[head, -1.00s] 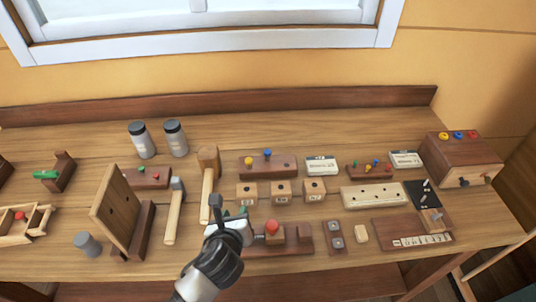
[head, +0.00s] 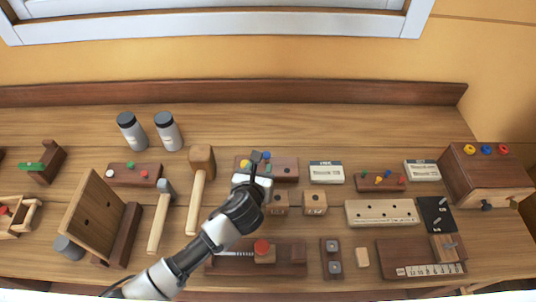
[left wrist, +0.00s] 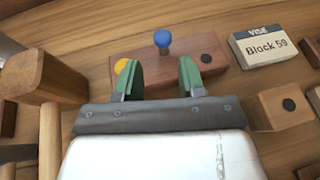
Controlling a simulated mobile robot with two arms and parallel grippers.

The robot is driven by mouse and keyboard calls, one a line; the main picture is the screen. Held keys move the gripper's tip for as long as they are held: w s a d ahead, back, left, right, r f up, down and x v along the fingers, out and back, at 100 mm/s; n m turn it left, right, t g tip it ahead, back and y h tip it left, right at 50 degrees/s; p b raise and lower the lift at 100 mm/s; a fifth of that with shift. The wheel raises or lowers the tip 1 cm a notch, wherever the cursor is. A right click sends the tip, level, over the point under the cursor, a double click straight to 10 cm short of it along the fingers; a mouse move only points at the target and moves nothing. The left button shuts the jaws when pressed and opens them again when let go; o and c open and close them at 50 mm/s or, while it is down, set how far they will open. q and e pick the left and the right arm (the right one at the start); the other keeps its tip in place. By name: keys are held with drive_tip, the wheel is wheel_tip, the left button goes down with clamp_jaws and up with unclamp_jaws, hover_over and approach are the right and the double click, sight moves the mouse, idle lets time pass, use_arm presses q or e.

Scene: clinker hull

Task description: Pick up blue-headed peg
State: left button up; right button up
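The blue-headed peg (head: 266,155) stands upright in a dark red-brown wooden block (head: 285,172) at the middle of the bench. A yellow-headed peg (left wrist: 122,66) is at the left part of the same block. In the left wrist view the blue head (left wrist: 162,38) shows beyond the gap between my fingers, roughly centred. My left gripper (left wrist: 160,78) has two green-padded fingers apart, with nothing between them. In the head view the left gripper (head: 256,168) is over the near side of the block and hides part of it. My right gripper is not in view.
A card reading Block 59 (left wrist: 268,46) is right of the block. A smaller peg block (head: 380,182) is further right. Bare bench lies behind the block.

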sight(266, 158)
use_arm(q)
drive_tip(key=shift+w+d+f, duration=0.15)
drive_tip(key=shift+w+f, duration=0.1)
drive_tip(key=shift+w, duration=0.4)
drive_tip(key=shift+w+f, duration=0.15)
drive_tip(key=shift+w, duration=0.1)
drive_tip(key=x, duration=0.3)
drive_tip(key=shift+w+d+f, duration=0.45)
drive_tip(key=shift+w+f, duration=0.1)
drive_tip(key=shift+w, duration=0.3)
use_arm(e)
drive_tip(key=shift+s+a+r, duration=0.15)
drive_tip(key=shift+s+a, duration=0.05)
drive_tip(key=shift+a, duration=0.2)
use_arm(q)
drive_tip(key=c, duration=0.7)
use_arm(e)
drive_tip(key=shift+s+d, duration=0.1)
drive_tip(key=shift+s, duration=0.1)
